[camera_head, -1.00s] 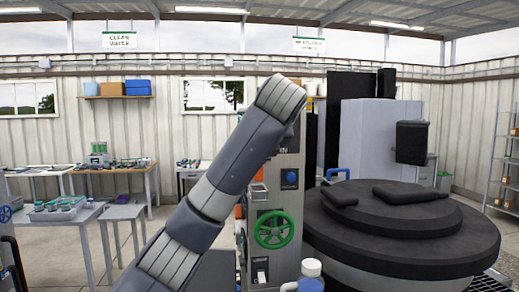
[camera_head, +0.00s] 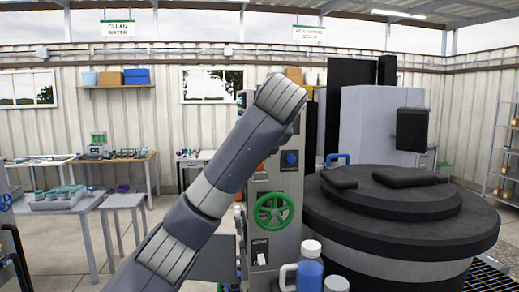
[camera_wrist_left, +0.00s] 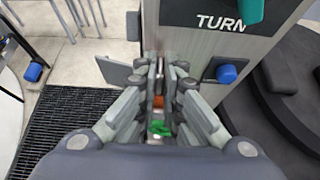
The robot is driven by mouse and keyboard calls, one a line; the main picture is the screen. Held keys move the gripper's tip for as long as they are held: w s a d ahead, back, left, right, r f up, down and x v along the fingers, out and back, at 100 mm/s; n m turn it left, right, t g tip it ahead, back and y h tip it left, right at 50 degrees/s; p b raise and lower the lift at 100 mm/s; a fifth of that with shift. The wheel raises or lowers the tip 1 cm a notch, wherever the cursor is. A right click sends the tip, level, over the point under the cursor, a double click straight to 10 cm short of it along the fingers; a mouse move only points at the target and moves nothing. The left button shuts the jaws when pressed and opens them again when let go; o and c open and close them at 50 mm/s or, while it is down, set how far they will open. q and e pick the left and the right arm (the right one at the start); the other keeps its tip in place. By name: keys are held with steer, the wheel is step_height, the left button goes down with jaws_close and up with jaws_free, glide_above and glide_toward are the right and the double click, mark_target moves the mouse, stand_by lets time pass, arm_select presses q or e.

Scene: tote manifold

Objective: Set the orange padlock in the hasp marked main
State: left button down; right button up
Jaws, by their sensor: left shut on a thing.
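My left gripper (camera_wrist_left: 158,98) is shut in the left wrist view, with a small orange piece, apparently the orange padlock (camera_wrist_left: 158,102), between its fingers. Most of that piece is hidden by the fingers. In the head view my left arm hides the gripper. The grey manifold post (camera_head: 287,185) stands behind the arm, with a green handwheel (camera_head: 273,210) and a blue knob (camera_head: 291,158). The post's top lies ahead of the gripper in the wrist view, with a "TURN" label (camera_wrist_left: 221,22) and a blue knob (camera_wrist_left: 227,74). No hasp marked main can be made out. My right gripper is not in view.
A wide black round stepped tank (camera_head: 400,220) stands right of the post. Blue-and-white bottles (camera_head: 310,268) stand low in front. Tables (camera_head: 60,205) with trays are on the left. A dark floor grating (camera_wrist_left: 65,125) lies left of the gripper.

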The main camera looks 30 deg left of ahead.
arm_select(q)
steer(key=c, duration=1.7)
jaws_free()
steer(key=shift+o, duration=0.2)
steer(key=v, duration=1.2)
steer(key=shift+f, duration=0.1)
